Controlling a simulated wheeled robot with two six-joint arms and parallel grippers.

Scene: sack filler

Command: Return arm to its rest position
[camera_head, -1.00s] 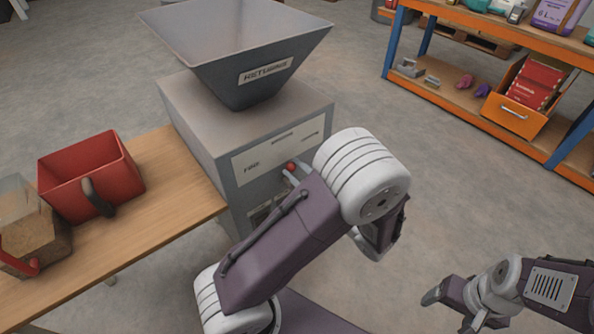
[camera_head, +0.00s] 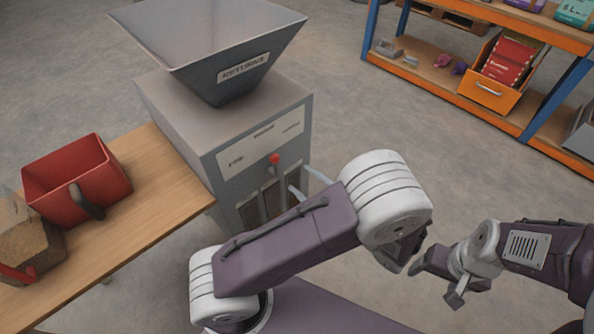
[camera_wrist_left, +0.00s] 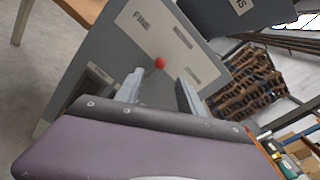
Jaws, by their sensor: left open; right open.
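My left arm's purple link and white joint stretch across the middle of the head view. My left gripper (camera_head: 308,184) shows only its two pale fingertips past the link; the rest is hidden. It is open and empty, in front of the grey machine (camera_head: 188,118). In the left wrist view its fingers (camera_wrist_left: 160,92) stand apart, with the machine's red knob (camera_wrist_left: 160,62) beyond them, not touching. The red knob also shows in the head view (camera_head: 275,158), left of the fingertips. My right gripper (camera_head: 445,281) is open and empty over the floor at the right.
A wooden table (camera_head: 150,208) at the left holds a red bin (camera_head: 85,180) and a filled clear-walled container (camera_head: 28,240). A hopper (camera_head: 215,50) tops the machine. An orange and blue shelf (camera_head: 440,88) stands at the back right. The floor between machine and shelf is clear.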

